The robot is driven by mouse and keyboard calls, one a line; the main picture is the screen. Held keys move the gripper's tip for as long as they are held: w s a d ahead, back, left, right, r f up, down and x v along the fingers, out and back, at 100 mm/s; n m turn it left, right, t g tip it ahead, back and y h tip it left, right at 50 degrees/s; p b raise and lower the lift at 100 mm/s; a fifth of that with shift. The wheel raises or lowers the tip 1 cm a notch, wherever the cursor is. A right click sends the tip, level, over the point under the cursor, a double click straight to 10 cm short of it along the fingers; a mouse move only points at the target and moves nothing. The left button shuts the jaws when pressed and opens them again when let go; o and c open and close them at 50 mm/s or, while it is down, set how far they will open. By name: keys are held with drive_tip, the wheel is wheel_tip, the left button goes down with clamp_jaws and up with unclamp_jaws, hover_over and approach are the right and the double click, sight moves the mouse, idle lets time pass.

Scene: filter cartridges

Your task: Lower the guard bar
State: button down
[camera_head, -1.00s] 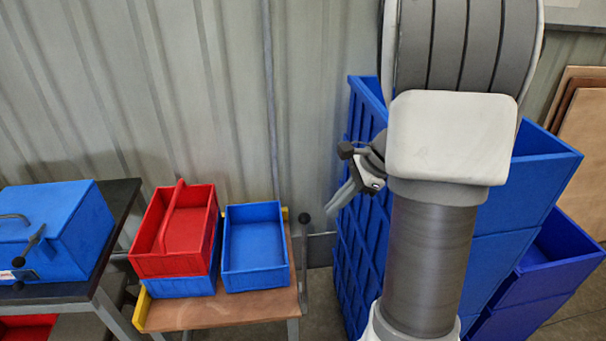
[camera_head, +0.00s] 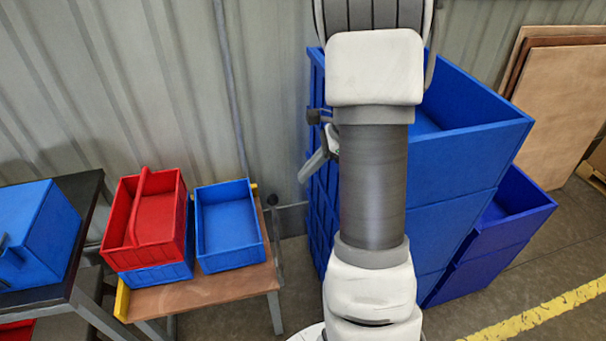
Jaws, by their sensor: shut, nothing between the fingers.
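A thin dark bar with a round black knob (camera_head: 272,200) stands at the right end of the small wooden bench (camera_head: 205,296). It looks upright; I take it for the guard bar, but its lower part is hard to make out. My gripper (camera_head: 309,172) hangs to the right of the bar, apart from it, in front of the blue crate stack. It is shut and empty, with its fingers pointing down and left. My arm hides part of the gripper's body.
On the bench are a red tote with a handle (camera_head: 157,222), stacked on a blue bin (camera_head: 155,275), and an empty blue bin (camera_head: 227,235). A dark table with a blue box (camera_head: 38,235) stands at left. Large blue crates (camera_head: 455,160) stand behind my arm. Boards (camera_head: 560,110) lean at right.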

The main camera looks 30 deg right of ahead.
drive_tip(key=x, duration=0.8)
drive_tip(key=shift+r, duration=0.15)
